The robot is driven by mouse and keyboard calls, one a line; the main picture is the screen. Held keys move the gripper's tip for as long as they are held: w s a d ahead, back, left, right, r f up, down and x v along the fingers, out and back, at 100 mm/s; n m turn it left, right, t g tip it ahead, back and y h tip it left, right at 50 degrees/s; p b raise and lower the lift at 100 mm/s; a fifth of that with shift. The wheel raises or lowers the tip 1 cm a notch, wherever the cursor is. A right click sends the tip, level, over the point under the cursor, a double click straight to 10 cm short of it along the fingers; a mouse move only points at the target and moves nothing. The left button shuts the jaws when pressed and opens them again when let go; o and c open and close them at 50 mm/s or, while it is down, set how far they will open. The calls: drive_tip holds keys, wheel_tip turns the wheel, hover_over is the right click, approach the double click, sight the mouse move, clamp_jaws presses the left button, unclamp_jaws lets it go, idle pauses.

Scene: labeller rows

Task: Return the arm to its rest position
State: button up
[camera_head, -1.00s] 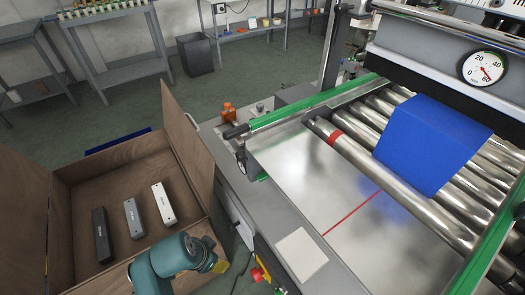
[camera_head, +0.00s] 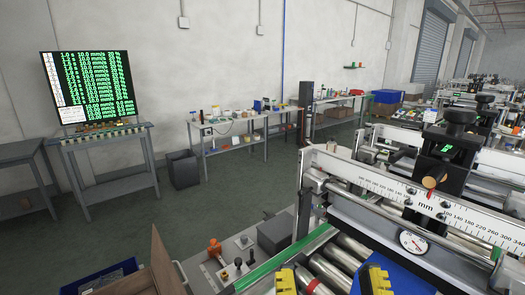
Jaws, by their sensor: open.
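My gripper (camera_head: 331,281) shows at the bottom edge as two yellow-and-black fingertips, well apart, with nothing seen between them. It appears in front of the labeller's steel rollers (camera_head: 355,246). The rest of my arm is out of the frame. A blue sheet or block (camera_head: 398,276) lies on the rollers, partly hidden behind the right fingertip and the machine.
The labeller's white ruler beam (camera_head: 375,180) and round gauge (camera_head: 412,242) stand at right. An opened wooden box (camera_head: 160,268) and blue bin (camera_head: 100,275) are at lower left. Benches (camera_head: 235,138), a monitor (camera_head: 88,87) and a dark waste bin (camera_head: 183,169) stand behind. Floor between is clear.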

wheel_tip(320, 180, up, 33)
drive_tip(key=p, duration=2.9)
